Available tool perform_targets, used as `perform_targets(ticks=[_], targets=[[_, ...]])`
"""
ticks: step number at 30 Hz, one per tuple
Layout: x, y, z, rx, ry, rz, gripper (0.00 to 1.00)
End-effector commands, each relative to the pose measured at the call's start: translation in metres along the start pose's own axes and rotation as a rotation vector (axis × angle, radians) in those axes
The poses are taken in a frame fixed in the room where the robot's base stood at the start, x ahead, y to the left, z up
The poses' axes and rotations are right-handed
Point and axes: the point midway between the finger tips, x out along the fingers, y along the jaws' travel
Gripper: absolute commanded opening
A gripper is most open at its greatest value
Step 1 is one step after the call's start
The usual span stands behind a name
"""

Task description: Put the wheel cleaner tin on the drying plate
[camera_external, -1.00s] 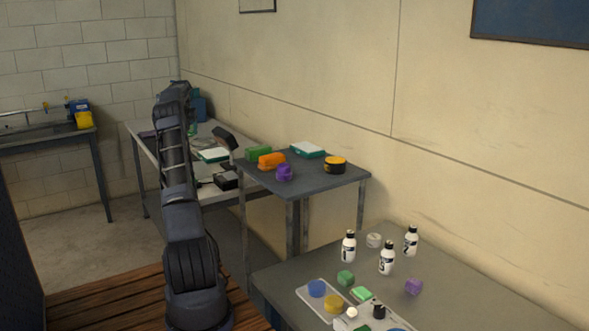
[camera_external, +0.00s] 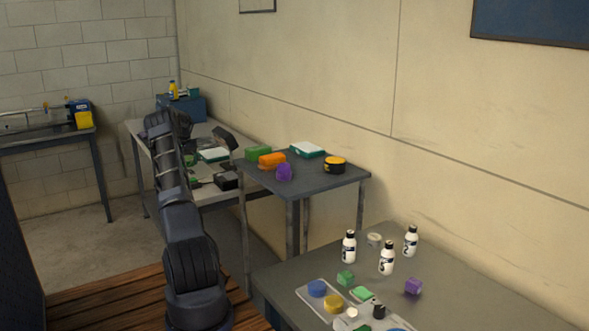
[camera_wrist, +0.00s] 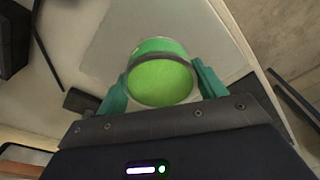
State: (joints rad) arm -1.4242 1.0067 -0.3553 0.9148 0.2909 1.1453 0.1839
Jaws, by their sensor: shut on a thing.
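The wheel cleaner tin, a green round tin (camera_wrist: 160,80), is in the wrist view between the teal fingers of my gripper (camera_wrist: 161,84). My gripper is shut on its sides, and its bright green flat face is towards the camera. A pale grey flat panel (camera_wrist: 108,38), which looks like the drying plate, lies behind the tin in the wrist view. I cannot tell whether the tin touches it. In the external view my arm reaches over the far bench, and the gripper and tin are hidden behind it.
The far bench (camera_external: 146,133) holds a blue crate (camera_external: 190,107) and a black box (camera_external: 226,181). A nearer grey table (camera_external: 315,182) carries orange, purple, green and black-yellow items. Bottles and small blocks stand on the front table (camera_external: 450,290).

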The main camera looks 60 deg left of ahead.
Motion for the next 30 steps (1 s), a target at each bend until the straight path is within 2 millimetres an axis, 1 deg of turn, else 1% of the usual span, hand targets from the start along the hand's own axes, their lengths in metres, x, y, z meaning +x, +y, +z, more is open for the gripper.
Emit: perform_targets(ticks=[5,13,25,26,27,29,30], targets=[[0.009,0.000,0.001,0.000,0.001,0.000,0.40],[0.042,0.001,0.005,0.002,0.001,0.000,0.40],[0.047,0.001,0.005,0.001,0.001,0.000,0.40],[0.047,0.001,0.006,0.001,0.001,0.000,0.71],[0.047,0.001,0.005,0.001,0.001,0.000,0.79],[0.047,0.001,0.005,0.001,0.001,0.000,0.91],[0.047,0.001,0.005,0.001,0.001,0.000,0.91]])
